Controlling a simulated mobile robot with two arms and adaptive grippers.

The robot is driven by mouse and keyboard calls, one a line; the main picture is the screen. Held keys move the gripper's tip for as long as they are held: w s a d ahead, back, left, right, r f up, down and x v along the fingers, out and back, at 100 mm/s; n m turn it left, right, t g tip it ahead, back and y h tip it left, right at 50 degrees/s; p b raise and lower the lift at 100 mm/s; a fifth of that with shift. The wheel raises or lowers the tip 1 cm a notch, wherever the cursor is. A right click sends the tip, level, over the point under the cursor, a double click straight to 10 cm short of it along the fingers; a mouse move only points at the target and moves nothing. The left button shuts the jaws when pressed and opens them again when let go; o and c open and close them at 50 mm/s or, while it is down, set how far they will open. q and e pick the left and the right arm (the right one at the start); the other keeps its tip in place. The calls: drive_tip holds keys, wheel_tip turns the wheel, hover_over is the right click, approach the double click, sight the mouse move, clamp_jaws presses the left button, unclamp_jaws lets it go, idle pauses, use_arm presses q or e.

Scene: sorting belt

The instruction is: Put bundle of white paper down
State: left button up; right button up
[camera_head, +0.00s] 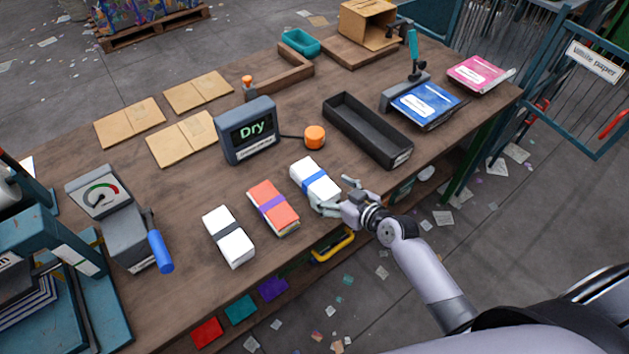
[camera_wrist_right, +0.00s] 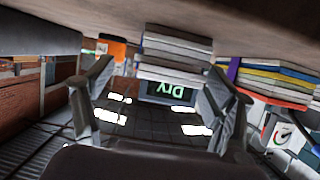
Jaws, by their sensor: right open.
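Three paper bundles lie in a row on the table. The white bundle with a blue band (camera_head: 314,180) is at the right of the row and seems to rest on the tabletop. My right gripper (camera_head: 337,196) is open at this bundle's near right end. In the upside-down right wrist view, the white bundle (camera_wrist_right: 176,48) sits between and beyond the spread fingers of the right gripper (camera_wrist_right: 160,95). A white bundle with a dark band (camera_head: 229,237) lies at the left of the row. My left gripper is not in view.
A red bundle with a purple band (camera_head: 272,207) lies close on the left. Behind stand a "Dry" display (camera_head: 250,130) and an orange knob (camera_head: 315,136). A black tray (camera_head: 367,133) lies to the right. A gauge device with blue handle (camera_head: 125,235) stands left.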

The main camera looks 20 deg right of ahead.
sight(318, 184)
drive_tip(key=shift+a+p+x, duration=0.2)
drive_tip(key=shift+p+x, duration=0.1)
drive_tip(key=shift+x, duration=1.05)
drive_tip(key=shift+a+p+x, duration=0.2)
drive_tip(key=shift+p+x, duration=0.05)
drive_tip(key=shift+x, duration=1.05)
drive_tip(key=shift+r, duration=0.2)
drive_tip(key=shift+s, duration=0.1)
drive_tip(key=shift+c, duration=0.4)
drive_tip(key=c, duration=1.5)
